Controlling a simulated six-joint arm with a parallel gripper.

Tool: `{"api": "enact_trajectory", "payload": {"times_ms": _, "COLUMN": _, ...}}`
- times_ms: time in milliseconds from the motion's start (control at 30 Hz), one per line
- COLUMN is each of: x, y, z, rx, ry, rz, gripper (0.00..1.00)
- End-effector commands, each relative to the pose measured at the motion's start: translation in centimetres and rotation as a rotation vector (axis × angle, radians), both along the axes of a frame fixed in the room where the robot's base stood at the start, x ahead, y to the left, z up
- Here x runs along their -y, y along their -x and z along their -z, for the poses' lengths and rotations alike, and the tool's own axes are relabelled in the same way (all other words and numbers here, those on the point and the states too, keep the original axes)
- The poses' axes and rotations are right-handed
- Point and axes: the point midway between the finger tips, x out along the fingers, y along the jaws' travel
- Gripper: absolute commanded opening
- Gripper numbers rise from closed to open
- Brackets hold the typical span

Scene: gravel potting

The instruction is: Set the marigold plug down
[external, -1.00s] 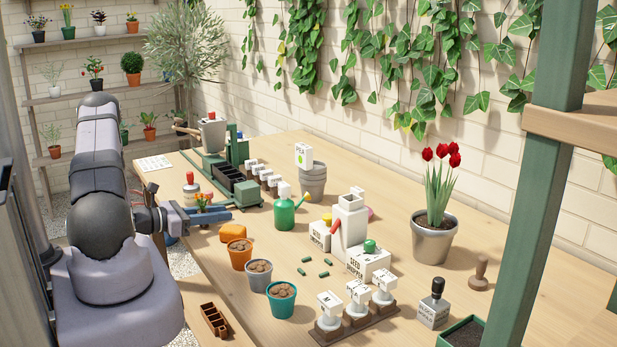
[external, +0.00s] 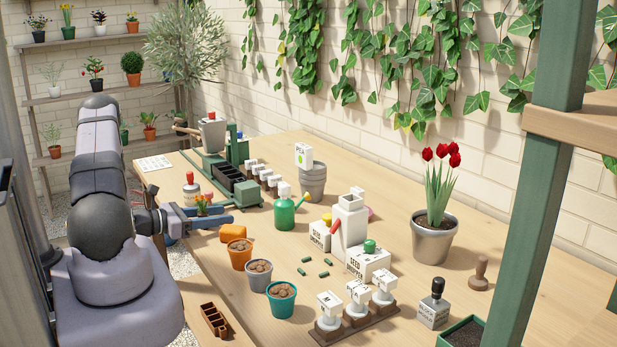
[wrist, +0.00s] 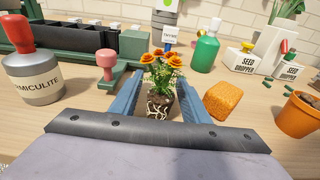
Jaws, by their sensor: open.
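The marigold plug (wrist: 162,78) has orange flowers and a dark root ball with pale roots. In the wrist view it stands upright between the two blue jaws of my gripper (wrist: 163,92). The jaws are open, with a finger to each side of the root ball. The plug appears to stand on the bench, though its exact contact is hard to see. In the external view my gripper (external: 208,214) is low over the bench's left edge, with the orange flowers (external: 203,208) showing between the jaws.
A vermiculite shaker (wrist: 33,70) and a pink-handled stamp (wrist: 107,65) stand left of the jaws. An orange sponge-like block (wrist: 222,101) lies close on the right, with an orange pot (wrist: 298,118) beyond. A green bottle (wrist: 205,52) and black trays (wrist: 75,38) are behind.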

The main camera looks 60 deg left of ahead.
Motion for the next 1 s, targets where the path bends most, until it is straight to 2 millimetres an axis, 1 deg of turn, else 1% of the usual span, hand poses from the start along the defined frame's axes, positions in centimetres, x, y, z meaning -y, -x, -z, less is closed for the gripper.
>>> {"api": "enact_trajectory", "payload": {"times_ms": 233, "x": -0.1, "y": 3.1, "z": -0.2, "rx": 0.000, "ry": -0.002, "rz": -0.005, "gripper": 0.42}}
{"api": "enact_trajectory", "payload": {"times_ms": 400, "x": 0.1, "y": 5.3, "z": -0.8, "rx": 0.000, "ry": -0.001, "rz": -0.004, "gripper": 0.42}}
{"api": "enact_trajectory", "payload": {"times_ms": 500, "x": 0.1, "y": 6.3, "z": -1.1, "rx": 0.001, "ry": 0.000, "rz": -0.003, "gripper": 0.42}}
{"api": "enact_trajectory", "payload": {"times_ms": 667, "x": 0.2, "y": 7.1, "z": -1.3, "rx": 0.001, "ry": 0.000, "rz": -0.001, "gripper": 0.42}}
{"api": "enact_trajectory", "payload": {"times_ms": 700, "x": 0.2, "y": 7.2, "z": -1.3, "rx": 0.000, "ry": 0.000, "rz": -0.001, "gripper": 0.37}}
{"api": "enact_trajectory", "payload": {"times_ms": 767, "x": 0.2, "y": 7.2, "z": -1.3, "rx": 0.000, "ry": 0.000, "rz": 0.000, "gripper": 0.23}}
{"api": "enact_trajectory", "payload": {"times_ms": 800, "x": 0.2, "y": 7.2, "z": -1.3, "rx": 0.000, "ry": 0.000, "rz": 0.000, "gripper": 0.14}}
{"api": "enact_trajectory", "payload": {"times_ms": 900, "x": 0.2, "y": 7.2, "z": -1.3, "rx": 0.000, "ry": 0.000, "rz": 0.000, "gripper": 0.14}}
{"api": "enact_trajectory", "payload": {"times_ms": 933, "x": 0.2, "y": 7.2, "z": -1.3, "rx": 0.000, "ry": 0.000, "rz": 0.000, "gripper": 0.21}}
{"api": "enact_trajectory", "payload": {"times_ms": 967, "x": 0.2, "y": 7.2, "z": -1.3, "rx": 0.000, "ry": 0.000, "rz": 0.000, "gripper": 0.14}}
{"api": "enact_trajectory", "payload": {"times_ms": 1000, "x": 0.2, "y": 7.2, "z": -1.3, "rx": 0.000, "ry": 0.000, "rz": 0.000, "gripper": 0.14}}
